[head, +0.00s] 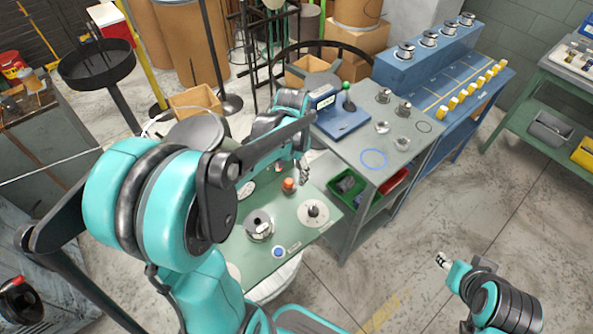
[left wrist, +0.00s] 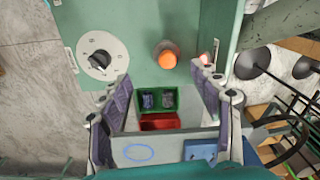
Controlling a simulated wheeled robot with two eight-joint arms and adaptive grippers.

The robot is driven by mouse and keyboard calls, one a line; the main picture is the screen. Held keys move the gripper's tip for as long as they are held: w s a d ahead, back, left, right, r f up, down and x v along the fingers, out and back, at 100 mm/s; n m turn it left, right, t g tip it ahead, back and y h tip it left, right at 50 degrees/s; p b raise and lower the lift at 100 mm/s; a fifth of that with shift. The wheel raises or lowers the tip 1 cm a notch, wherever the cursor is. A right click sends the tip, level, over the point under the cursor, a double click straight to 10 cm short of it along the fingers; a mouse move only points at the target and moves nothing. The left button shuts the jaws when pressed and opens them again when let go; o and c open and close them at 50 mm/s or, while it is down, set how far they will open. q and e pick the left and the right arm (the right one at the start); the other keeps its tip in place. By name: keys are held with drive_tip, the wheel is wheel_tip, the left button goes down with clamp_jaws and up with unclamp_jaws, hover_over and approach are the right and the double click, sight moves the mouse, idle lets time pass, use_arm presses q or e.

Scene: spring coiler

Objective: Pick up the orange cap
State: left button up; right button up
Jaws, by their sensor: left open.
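The orange cap (head: 289,184) sits on the green machine panel in the head view. In the left wrist view the round orange cap (left wrist: 167,58) shows just beyond the gap between the fingers. My left gripper (head: 303,172) is just beside the cap in the head view. In the left wrist view its two fingers are spread apart with nothing between them (left wrist: 160,82), and they look clear of the cap. My right gripper (head: 443,262) is low at the right over the floor, away from the panel; its jaws are too small to read.
The green panel (head: 240,277) also carries a white dial (head: 313,211), a metal spool (head: 259,225) and a blue button (head: 278,252). A grey table (head: 400,152) stands to the right, with green and red bins below. The floor between it and my right arm is clear.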

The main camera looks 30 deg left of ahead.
sight(289, 181)
use_arm(q)
drive_tip(key=f, duration=0.1)
drive_tip(key=f+b, duration=0.1)
drive_tip(key=shift+a+f, duration=0.3)
drive_tip(key=shift+a, duration=0.1)
drive_tip(key=shift+w+f+b, duration=0.15)
drive_tip(key=shift+f+b, duration=0.25)
drive_tip(key=shift+f, duration=0.3)
drive_tip(key=f, duration=0.1)
drive_tip(key=f+b, duration=0.2)
drive_tip(key=f, duration=0.1)
drive_tip(key=shift+w+a, duration=0.2)
drive_tip(key=shift+w, duration=0.05)
drive_tip(key=c, duration=1.4)
